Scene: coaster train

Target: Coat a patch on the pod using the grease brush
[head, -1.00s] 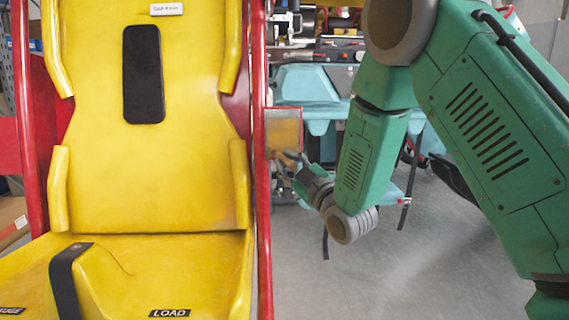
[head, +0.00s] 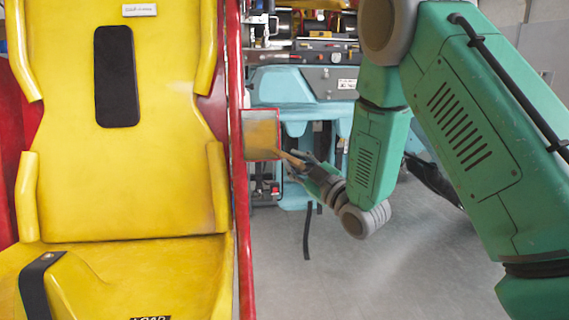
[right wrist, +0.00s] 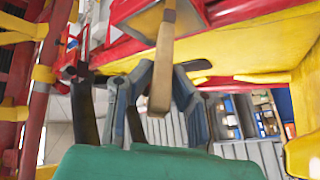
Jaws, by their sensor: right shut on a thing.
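The pod is a yellow seat (head: 120,190) in a red frame (head: 241,200), on the left of the head view. A square red-edged panel (head: 262,130) with a yellow and greyish face juts from the frame's right side. My right gripper (head: 300,165) is shut on the grease brush (head: 291,158) at the panel's lower right corner. In the right wrist view, the brush's wooden handle (right wrist: 162,75) stands between the fingers and reaches up to the red-edged panel (right wrist: 190,12). I cannot tell whether the bristles touch it. My left gripper is out of view.
Behind the panel stands a light blue machine (head: 290,95) before shelves of parts (head: 310,50). Grey floor (head: 330,275) is clear at the lower right. The red upright lies close to the left of my gripper.

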